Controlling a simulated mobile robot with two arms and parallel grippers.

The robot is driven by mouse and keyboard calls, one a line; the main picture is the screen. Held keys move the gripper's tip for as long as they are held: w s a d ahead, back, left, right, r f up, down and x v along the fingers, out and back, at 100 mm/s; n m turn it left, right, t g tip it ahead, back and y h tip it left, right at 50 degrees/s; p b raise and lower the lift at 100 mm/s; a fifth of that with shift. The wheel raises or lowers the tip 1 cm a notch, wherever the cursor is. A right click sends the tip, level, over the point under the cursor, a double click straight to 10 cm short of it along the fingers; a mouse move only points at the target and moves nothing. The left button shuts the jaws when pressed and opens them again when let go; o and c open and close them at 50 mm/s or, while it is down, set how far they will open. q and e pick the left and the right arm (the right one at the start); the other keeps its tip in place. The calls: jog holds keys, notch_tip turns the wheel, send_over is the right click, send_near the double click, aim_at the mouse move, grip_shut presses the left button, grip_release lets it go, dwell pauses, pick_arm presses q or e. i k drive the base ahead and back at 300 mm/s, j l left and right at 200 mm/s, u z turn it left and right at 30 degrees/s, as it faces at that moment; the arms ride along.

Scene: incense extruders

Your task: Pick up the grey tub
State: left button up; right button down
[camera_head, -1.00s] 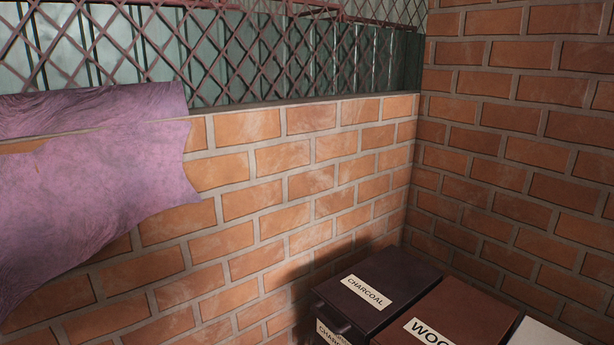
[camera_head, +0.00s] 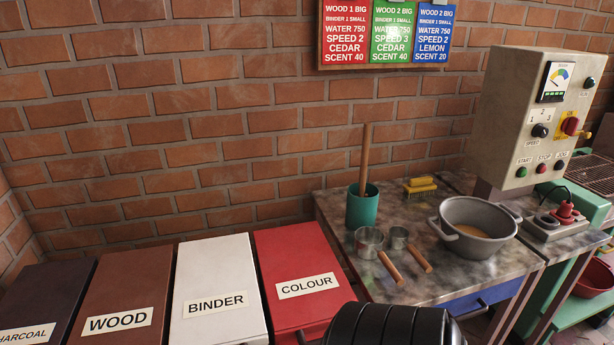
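The grey tub (camera_head: 447,236) stands upright on the stained worktop (camera_head: 400,290) at the right of the head view. It is round with side handles, and a shallow yellowish-brown content shows inside. Neither of my grippers is in view.
Two metal scoops (camera_head: 369,243) (camera_head: 398,238) with wooden handles lie left of the tub. Lidded bins, including the red COLOUR bin (camera_head: 295,250), line the left.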

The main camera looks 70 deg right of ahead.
aim_at(473, 228)
jog(key=z, duration=0.45)
jog(key=j+z, duration=0.1)
jog(key=z, duration=1.3)
jog(key=k+z, duration=0.1)
jog(key=z, duration=1.3)
jog(key=k+j, duration=0.05)
jog(key=k, duration=0.05)
